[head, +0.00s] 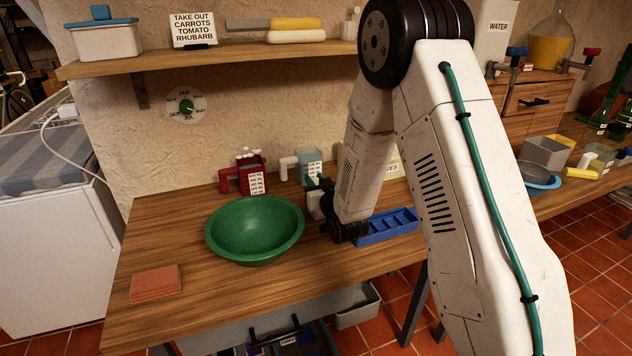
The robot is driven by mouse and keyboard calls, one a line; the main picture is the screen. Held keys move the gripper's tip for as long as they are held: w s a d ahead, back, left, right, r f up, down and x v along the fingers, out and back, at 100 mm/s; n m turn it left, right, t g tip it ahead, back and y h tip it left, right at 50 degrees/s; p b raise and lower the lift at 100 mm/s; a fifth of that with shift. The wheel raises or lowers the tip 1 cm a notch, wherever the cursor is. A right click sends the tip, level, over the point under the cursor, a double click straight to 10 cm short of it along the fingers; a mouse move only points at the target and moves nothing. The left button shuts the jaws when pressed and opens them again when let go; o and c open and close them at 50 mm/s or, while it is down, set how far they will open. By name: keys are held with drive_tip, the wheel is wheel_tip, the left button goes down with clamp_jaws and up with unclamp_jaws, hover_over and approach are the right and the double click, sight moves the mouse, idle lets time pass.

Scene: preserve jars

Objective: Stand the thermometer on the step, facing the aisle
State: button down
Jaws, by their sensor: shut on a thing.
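My gripper (317,203) is low over the wooden bench, just right of the green bowl. My own arm covers part of it. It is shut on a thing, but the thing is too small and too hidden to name. I cannot make out a thermometer anywhere in the head view. I cannot pick out the step or the aisle for certain either.
The bench (200,325) holds a green bowl (254,230), a brick-red stack (157,284), a red labelled container (252,178), a grey-blue labelled one (309,165) and a blue divided tray (388,226). A shelf (215,56) hangs above.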

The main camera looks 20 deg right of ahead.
drive_tip(key=c, duration=1.2)
unclamp_jaws()
drive_tip(key=shift+f, duration=0.1)
drive_tip(key=shift+o, duration=0.2)
drive_tip(key=shift+r, duration=0.2)
drive_tip(key=s, duration=1.2)
